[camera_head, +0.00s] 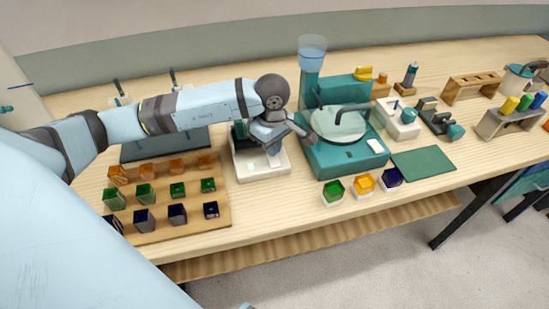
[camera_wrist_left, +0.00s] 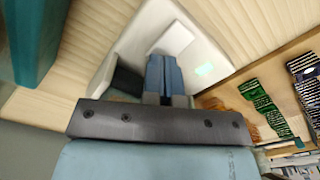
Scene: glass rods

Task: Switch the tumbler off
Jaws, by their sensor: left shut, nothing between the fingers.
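A low white machine (camera_head: 262,170), which looks like the tumbler, stands near the table's front edge, just left of the teal machine. In the left wrist view its white body (camera_wrist_left: 205,45) shows a pale square plate, a dark part and a small glowing green patch (camera_wrist_left: 204,69). My left gripper (camera_head: 274,147) is over this machine and hides part of it. In the left wrist view the blue fingers (camera_wrist_left: 164,68) are together and empty, in front of the pale plate. I cannot tell whether they touch it. My right gripper is not in view.
A wooden board (camera_head: 190,228) with rows of orange, green and dark blocks lies to the left. The teal machine (camera_head: 345,158) with a round disc stands close on the right. Three coloured pieces in white holders sit in front of it. A green mat (camera_head: 424,163) lies farther right.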

